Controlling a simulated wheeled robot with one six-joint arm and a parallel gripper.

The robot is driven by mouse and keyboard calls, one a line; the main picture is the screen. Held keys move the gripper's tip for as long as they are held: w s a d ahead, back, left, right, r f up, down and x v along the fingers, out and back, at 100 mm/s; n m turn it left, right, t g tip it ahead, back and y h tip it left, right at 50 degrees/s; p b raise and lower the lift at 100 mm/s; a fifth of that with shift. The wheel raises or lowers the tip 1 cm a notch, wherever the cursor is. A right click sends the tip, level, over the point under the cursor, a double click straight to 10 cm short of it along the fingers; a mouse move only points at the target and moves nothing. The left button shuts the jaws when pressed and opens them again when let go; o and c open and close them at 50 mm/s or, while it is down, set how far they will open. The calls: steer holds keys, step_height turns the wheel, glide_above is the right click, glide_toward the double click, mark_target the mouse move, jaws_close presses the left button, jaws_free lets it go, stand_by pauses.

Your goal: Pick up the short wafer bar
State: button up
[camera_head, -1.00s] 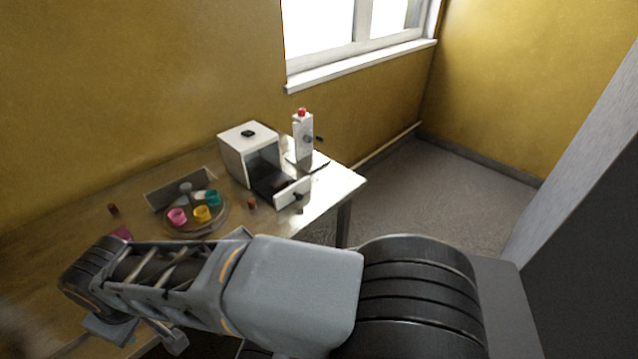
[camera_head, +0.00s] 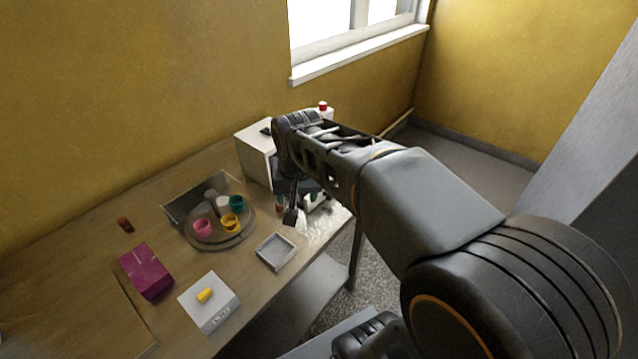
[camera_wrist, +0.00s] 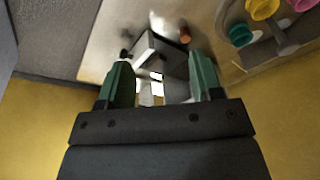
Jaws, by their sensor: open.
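My gripper (camera_head: 290,205) is open and empty, above the table's right end by the white box-shaped machine (camera_head: 252,150). In the wrist view its two green fingers (camera_wrist: 162,78) are spread, with the machine's pale front channel (camera_wrist: 155,48) between and beyond them. A small brown-orange bar (camera_wrist: 185,35) stands on the table beside that channel, beyond the right finger and apart from it. Another small brown bar (camera_head: 125,224) is at the table's left. I cannot tell for sure which is the short wafer bar. My arm hides much of the machine in the head view.
A round tray (camera_head: 232,243) holds pink, yellow and teal cups. A magenta box (camera_head: 146,271), a white scale (camera_head: 209,303) with a yellow piece (camera_head: 204,295) and a shallow grey tray (camera_head: 275,251) stand on the table. A red-capped container (camera_head: 323,105) is behind my arm.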

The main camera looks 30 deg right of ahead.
steer(key=w+d+m+g, duration=0.1)
steer(key=w+d+m, duration=0.3)
steer(key=w, duration=0.4)
steer(key=w+d+m+g, duration=0.1)
steer(key=w+d+m, duration=0.35)
steer(key=w, duration=0.35)
steer(key=shift+m+h, duration=0.5)
steer(key=shift+m, duration=0.05)
steer(key=f, duration=0.3)
steer(key=w+f, duration=0.1)
steer(key=f, duration=0.4)
steer(key=shift+w+d+f, duration=0.15)
steer(key=shift+d+f, duration=0.2)
steer(key=shift+d, duration=0.05)
steer(key=shift+w+d+f, duration=0.1)
steer(key=shift+f, duration=1.4)
steer(key=shift+w+d+f, duration=0.1)
steer(key=shift+f, duration=1.35)
steer(key=c, duration=0.8)
steer(key=shift+r, duration=0.1)
steer(key=shift+c, duration=0.2)
